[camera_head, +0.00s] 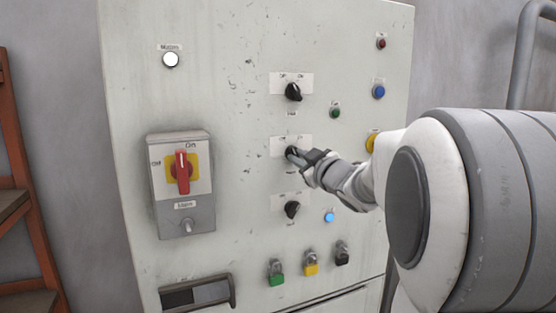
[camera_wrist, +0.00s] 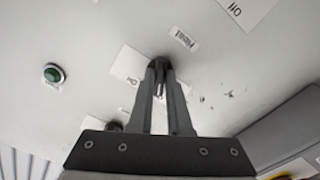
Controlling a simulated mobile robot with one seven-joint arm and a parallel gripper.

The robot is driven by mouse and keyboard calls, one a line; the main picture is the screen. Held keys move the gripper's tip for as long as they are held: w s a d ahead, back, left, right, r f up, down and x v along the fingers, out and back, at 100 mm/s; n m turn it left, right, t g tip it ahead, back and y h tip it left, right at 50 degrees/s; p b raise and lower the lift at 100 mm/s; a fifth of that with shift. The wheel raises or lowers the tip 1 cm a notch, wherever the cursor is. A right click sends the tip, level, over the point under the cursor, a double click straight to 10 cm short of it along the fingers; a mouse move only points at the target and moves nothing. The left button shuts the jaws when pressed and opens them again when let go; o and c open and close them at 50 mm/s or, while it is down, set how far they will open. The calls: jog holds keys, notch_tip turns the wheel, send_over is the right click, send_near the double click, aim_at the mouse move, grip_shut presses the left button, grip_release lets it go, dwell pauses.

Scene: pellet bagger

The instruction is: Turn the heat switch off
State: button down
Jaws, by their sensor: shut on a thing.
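Three black rotary switches stand in a column on the grey panel (camera_head: 230,200), each with a white Off/On plate. My gripper (camera_head: 306,156) is at the middle switch (camera_head: 291,151), its jaws shut on that switch's knob. In the wrist view, my gripper's two fingers (camera_wrist: 160,85) close around the dark knob and hide most of it. A small tag (camera_wrist: 184,38) beside it is upside down and seems to read Heat. The tags under the switches are too small to read surely in the head view. The knob's exact angle is hidden by the fingers.
The upper switch (camera_head: 293,91) and lower switch (camera_head: 292,209) are close above and below. A green button (camera_head: 335,112), a blue button (camera_head: 378,91) and a lit blue light (camera_head: 329,216) are to the right. A red-handled main switch (camera_head: 182,172) is on the left.

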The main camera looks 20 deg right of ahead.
jog(key=c, duration=0.9)
grip_release()
jog(key=shift+o, duration=0.2)
jog(key=shift+s, duration=0.15)
